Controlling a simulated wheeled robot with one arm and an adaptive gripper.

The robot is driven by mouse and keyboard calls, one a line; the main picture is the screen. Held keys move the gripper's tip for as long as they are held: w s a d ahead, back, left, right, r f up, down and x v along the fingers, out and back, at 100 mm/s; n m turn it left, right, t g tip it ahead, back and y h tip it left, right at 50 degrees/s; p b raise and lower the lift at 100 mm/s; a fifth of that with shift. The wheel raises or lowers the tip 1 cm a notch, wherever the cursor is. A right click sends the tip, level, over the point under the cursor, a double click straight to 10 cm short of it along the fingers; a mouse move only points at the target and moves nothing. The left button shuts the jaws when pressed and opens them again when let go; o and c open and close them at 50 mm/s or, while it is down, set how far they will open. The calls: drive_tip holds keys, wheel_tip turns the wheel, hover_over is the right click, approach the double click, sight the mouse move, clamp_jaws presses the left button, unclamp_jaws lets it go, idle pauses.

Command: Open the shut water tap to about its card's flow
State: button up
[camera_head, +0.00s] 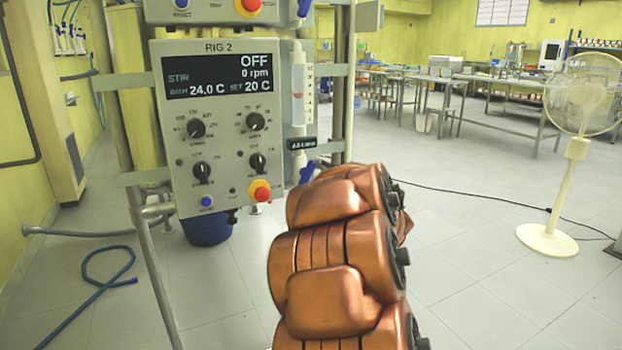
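The RIG 2 control box (222,190) hangs on a metal frame left of centre; its display reads OFF, 0 rpm, bath 24.0 C, set 20 C. A clear flow tube (298,85) with a scale stands along its right side. A small dark card (302,143) below it carries a flow in L/min; its number is too small to read surely. A blue tap handle (307,172) sits under the card, partly close behind my copper arm. Another blue handle (304,8) shows at the top edge, beside the upper box. My gripper is not visible; only my arm links show.
Red-and-yellow stop button (260,190) and several black knobs are close to the tap. A white fan (580,95) stands right; the floor between is mostly clear.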

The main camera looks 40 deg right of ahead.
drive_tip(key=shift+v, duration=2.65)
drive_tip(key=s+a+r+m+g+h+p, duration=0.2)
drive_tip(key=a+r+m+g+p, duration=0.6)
drive_tip(key=p, duration=0.7)
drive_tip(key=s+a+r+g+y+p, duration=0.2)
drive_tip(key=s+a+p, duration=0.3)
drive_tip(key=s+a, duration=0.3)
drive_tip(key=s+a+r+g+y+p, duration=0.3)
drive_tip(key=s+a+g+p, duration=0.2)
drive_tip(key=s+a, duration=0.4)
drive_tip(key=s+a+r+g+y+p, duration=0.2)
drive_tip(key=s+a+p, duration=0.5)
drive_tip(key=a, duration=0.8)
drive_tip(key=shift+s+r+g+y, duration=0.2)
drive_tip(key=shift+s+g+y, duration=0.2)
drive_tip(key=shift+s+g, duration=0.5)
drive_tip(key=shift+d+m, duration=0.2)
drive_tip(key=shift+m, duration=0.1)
